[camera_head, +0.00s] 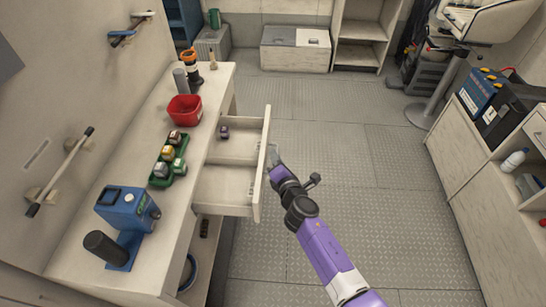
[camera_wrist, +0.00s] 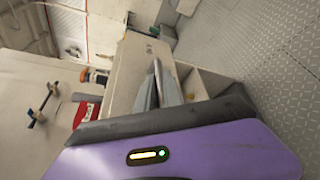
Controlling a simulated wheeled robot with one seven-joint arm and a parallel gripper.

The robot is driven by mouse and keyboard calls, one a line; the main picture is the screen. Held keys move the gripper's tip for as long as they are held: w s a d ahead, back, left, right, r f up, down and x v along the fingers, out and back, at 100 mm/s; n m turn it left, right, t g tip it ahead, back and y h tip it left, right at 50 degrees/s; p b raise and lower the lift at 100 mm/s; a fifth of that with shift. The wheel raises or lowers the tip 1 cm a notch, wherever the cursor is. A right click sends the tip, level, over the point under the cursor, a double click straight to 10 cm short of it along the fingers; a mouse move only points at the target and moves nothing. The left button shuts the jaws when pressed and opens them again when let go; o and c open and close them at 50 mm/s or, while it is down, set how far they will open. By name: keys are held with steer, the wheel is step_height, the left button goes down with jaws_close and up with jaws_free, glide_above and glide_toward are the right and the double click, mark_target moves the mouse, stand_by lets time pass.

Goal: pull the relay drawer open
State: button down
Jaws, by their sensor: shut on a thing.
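The relay drawer (camera_head: 224,184) is pulled out from the white bench on the left, and its inside shows. A divider splits it, and a small dark purple item (camera_head: 224,131) lies in the far compartment. My gripper (camera_head: 273,157) is at the outer side of the drawer's front panel, near its middle. In the wrist view my gripper (camera_wrist: 160,92) is shut on the drawer handle (camera_wrist: 157,72), in front of the pale front panel (camera_wrist: 129,72). The fingers partly hide the handle.
The bench top holds a blue device (camera_head: 127,210), a green tray (camera_head: 169,160) with several relay-like pieces and a red bin (camera_head: 184,108). A white cabinet (camera_head: 487,165) stands at the right. The patterned floor (camera_head: 335,150) between is clear.

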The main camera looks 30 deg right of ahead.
steer(key=shift+a+f, duration=0.1)
steer(key=shift+f, duration=0.05)
steer(key=c, duration=1.8)
jaws_free()
steer(key=shift+o, duration=0.2)
steer(key=p+v, duration=0.1)
steer(key=v, duration=0.7)
